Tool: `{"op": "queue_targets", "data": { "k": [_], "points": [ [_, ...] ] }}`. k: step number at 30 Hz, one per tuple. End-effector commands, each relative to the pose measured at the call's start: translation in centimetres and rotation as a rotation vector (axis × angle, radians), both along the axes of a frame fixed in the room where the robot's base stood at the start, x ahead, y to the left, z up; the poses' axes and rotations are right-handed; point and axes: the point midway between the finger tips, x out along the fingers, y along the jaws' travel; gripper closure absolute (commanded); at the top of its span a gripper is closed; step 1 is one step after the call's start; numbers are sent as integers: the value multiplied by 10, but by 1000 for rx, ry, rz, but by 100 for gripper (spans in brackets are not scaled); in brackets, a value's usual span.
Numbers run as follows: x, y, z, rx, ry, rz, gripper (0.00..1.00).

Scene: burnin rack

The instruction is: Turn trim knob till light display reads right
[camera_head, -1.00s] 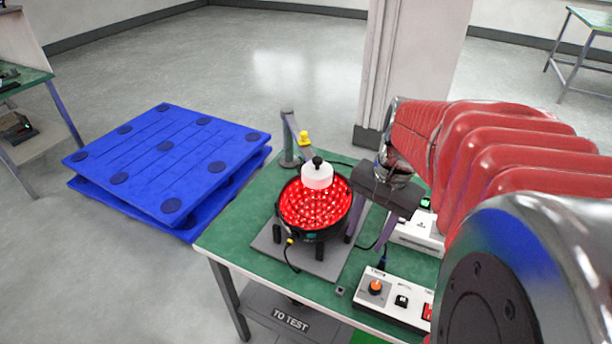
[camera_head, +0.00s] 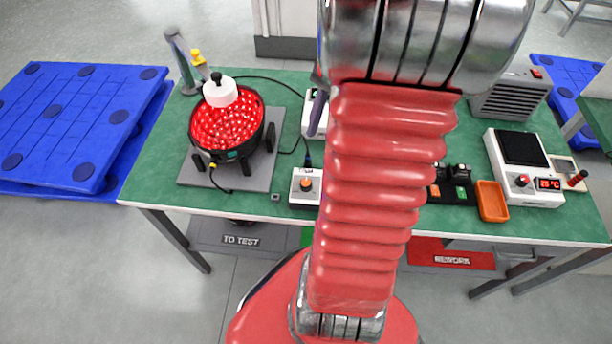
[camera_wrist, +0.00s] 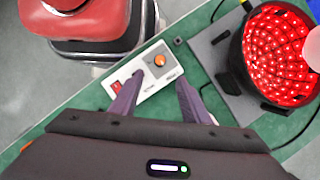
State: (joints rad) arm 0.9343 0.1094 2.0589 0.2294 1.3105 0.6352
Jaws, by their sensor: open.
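The trim knob (camera_head: 306,185) is orange and sits on a white control box (camera_head: 299,197) at the table's front edge. In the wrist view the knob (camera_wrist: 159,60) lies just beyond and between my fingertips. My gripper (camera_wrist: 160,80) is open, its two purple fingers apart above the box, with nothing between them. The head view shows one purple finger (camera_head: 318,113) beside my arm; the rest is hidden. The light display (camera_head: 228,125) is a round black-rimmed dish of glowing red lights, with a white cap at its back. It also shows in the wrist view (camera_wrist: 262,55).
The display stands on a grey plate (camera_head: 190,172) on the green table (camera_head: 160,180). Cables run beside it. A grey post (camera_head: 180,55) stands behind. Right of my arm are an orange tray (camera_head: 491,200) and a white meter (camera_head: 545,190).

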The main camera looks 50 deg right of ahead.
Motion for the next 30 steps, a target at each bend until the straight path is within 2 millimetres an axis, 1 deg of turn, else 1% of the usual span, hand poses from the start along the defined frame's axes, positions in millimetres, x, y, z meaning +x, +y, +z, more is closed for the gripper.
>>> {"op": "queue_targets", "data": {
  "k": [5, 8, 24, 30],
  "points": [
    [0, 5, -12, 2, 0, 1, 58],
    [-1, 11, -24, 2, 2, 1, 58],
    [-2, 43, -101, 2, 2, 2, 58],
    [-2, 51, -121, 2, 0, 1, 58]
  ]
}}
